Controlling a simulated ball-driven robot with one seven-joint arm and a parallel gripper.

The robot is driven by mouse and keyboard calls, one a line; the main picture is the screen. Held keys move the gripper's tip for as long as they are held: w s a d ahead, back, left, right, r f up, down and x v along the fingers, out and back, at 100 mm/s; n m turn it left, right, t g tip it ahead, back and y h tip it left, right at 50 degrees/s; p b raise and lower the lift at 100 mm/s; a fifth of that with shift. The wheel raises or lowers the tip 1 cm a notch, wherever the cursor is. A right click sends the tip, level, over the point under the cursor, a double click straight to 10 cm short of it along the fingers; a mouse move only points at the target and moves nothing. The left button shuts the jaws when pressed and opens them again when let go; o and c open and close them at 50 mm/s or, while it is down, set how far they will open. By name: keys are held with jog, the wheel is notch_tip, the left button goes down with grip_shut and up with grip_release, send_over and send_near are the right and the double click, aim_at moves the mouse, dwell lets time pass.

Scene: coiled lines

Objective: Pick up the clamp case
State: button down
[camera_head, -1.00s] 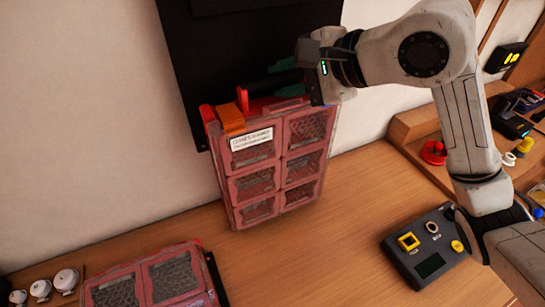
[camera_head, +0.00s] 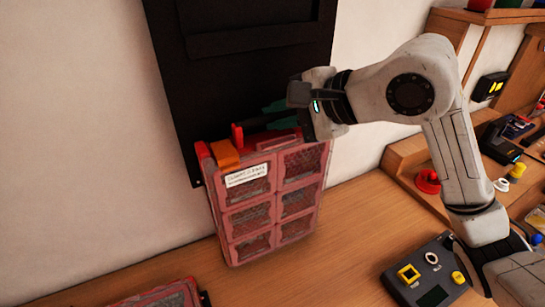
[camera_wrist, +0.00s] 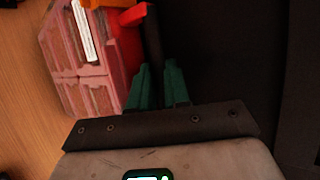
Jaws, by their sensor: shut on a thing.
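The clamp case is a red case (camera_head: 268,197) with several windowed compartments, a white label and an orange latch (camera_head: 224,154). It hangs upright in the head view, its lower edge seeming just above the wooden table. My gripper (camera_head: 278,110) is at its top, with green fingers shut on the dark handle. In the wrist view, the green fingers (camera_wrist: 158,85) close around the dark handle (camera_wrist: 153,45), with the red case (camera_wrist: 80,60) to the left. The far side of the case is hidden.
A second red case (camera_head: 165,296) lies at the bottom edge. A dark panel (camera_head: 240,70) stands close behind the held case. A grey device (camera_head: 430,275) with yellow parts sits to the right. Wooden shelving with small items is farther right. The middle of the table (camera_head: 350,225) is clear.

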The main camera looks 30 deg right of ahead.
jog(key=shift+r, duration=0.2)
jog(key=shift+s+r+b, duration=0.15)
jog(key=shift+b, duration=0.35)
jog(key=shift+r+b, duration=0.65)
jog(key=shift+r, duration=2.65)
jog(key=s+b, duration=0.5)
jog(key=s, duration=1.4)
jog(key=w+r+p, duration=0.2)
jog(key=w+r, duration=0.2)
jog(key=r, duration=0.5)
jog(key=w+r+p, duration=0.2)
jog(key=w+r, duration=0.2)
jog(key=r, duration=0.4)
jog(key=w+p, duration=0.3)
jog(key=w, duration=0.6)
jog(key=shift+w, duration=0.6)
